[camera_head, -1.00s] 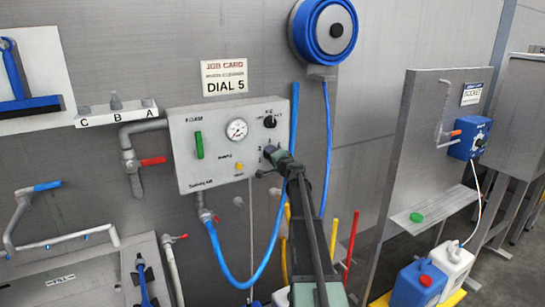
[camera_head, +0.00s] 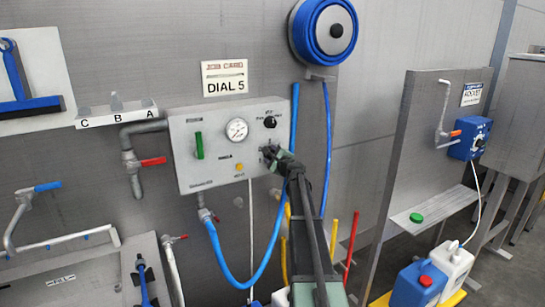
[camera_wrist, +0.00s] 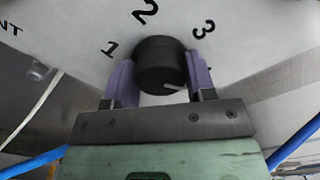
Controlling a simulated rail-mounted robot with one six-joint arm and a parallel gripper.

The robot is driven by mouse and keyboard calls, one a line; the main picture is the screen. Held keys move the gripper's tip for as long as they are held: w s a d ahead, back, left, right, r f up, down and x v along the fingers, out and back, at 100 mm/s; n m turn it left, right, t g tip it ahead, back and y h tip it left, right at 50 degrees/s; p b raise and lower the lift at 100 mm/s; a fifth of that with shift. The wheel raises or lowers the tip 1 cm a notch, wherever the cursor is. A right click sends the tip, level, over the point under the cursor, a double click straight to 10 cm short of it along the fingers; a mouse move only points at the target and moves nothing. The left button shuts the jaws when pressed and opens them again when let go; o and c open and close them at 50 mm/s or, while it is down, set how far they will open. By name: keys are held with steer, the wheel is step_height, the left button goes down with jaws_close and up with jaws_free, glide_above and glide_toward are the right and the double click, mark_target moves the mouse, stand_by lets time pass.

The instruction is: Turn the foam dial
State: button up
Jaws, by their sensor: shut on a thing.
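The foam dial (camera_wrist: 160,62) is a round black knob with a white pointer line on its face, in the wrist view. Numbers 1, 2 and 3 are printed around it, and a further mark at the lower right is partly hidden by a finger. The pointer line shows at the lower right of the knob. My gripper (camera_wrist: 161,80) has its two purple fingers shut on the knob, one on each side. In the head view my gripper (camera_head: 272,158) is at the lower right of the grey control panel (camera_head: 205,182) and hides the dial. A job card (camera_head: 225,78) above reads DIAL 5.
The panel also carries a green handle (camera_head: 199,146), a gauge (camera_head: 237,130), an upper black knob (camera_head: 270,122) and a yellow button (camera_head: 239,167). A blue hose (camera_head: 246,283) hangs below. A blue hose reel (camera_head: 323,31) is above right.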

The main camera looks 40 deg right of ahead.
steer(key=m, duration=0.5)
steer(key=shift+m, duration=0.4)
steer(key=m, duration=0.5)
steer(key=shift+d+r+m, duration=0.1)
steer(key=shift+m, duration=0.2)
steer(key=o, duration=0.9)
steer(key=s, duration=0.3)
steer(key=s+a, duration=0.1)
steer(key=s, duration=0.6)
steer(key=shift+s+a, duration=0.25)
steer(key=shift+s, duration=0.1)
